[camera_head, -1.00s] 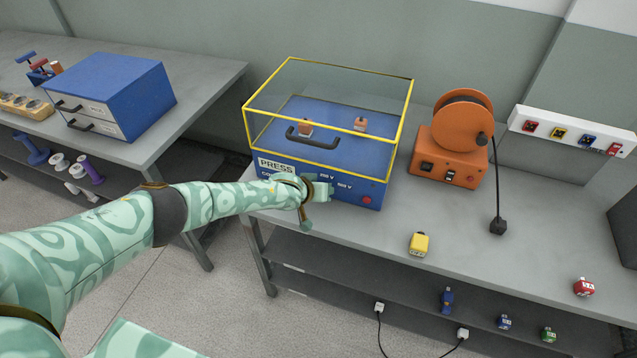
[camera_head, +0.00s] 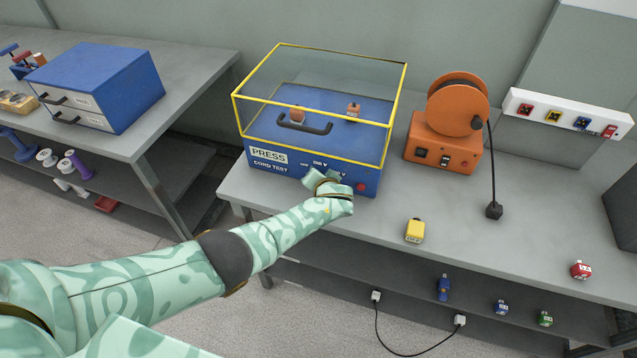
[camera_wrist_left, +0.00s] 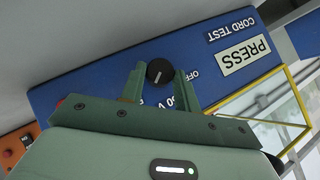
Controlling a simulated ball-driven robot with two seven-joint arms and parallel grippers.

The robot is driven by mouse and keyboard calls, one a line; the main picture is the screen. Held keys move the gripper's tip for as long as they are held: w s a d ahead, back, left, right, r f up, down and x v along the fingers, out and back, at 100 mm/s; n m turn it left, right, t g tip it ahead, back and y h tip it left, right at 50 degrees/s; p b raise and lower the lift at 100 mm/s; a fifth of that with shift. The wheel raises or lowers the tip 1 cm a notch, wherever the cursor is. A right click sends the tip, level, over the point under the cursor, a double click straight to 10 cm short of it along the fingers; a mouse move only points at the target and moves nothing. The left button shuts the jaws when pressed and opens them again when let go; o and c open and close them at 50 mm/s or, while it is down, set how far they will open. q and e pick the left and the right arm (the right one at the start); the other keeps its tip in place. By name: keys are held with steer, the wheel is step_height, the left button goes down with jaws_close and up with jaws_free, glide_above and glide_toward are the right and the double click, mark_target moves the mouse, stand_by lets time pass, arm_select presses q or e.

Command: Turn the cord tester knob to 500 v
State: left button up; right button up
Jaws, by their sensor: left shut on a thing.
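The blue cord tester (camera_head: 270,172) stands on the bench, with PRESS and CORD TEST labels on its front and a clear, yellow-edged cover on top. In the left wrist view its black knob (camera_wrist_left: 160,72) with a pale pointer mark sits between the two fingers of my left gripper (camera_wrist_left: 158,80), which is shut on it. OFF and part of a volt label show beside the knob. In the head view my left gripper (camera_head: 325,180) is at the tester's front and hides the knob and part of the voltage labels. My right gripper is not in view.
A red button (camera_head: 362,187) is right of the knob on the tester's front. A blue drawer unit (camera_head: 100,85) stands left.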

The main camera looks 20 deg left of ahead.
arm_select(q)
steer(key=shift+d+f+m+y+b, duration=0.2)
steer(key=shift+m+y+b, duration=0.2)
steer(key=shift+y+b, duration=0.35)
steer(key=shift+a+r, duration=0.1)
steer(key=o, duration=1)
steer(key=shift+c, duration=0.2)
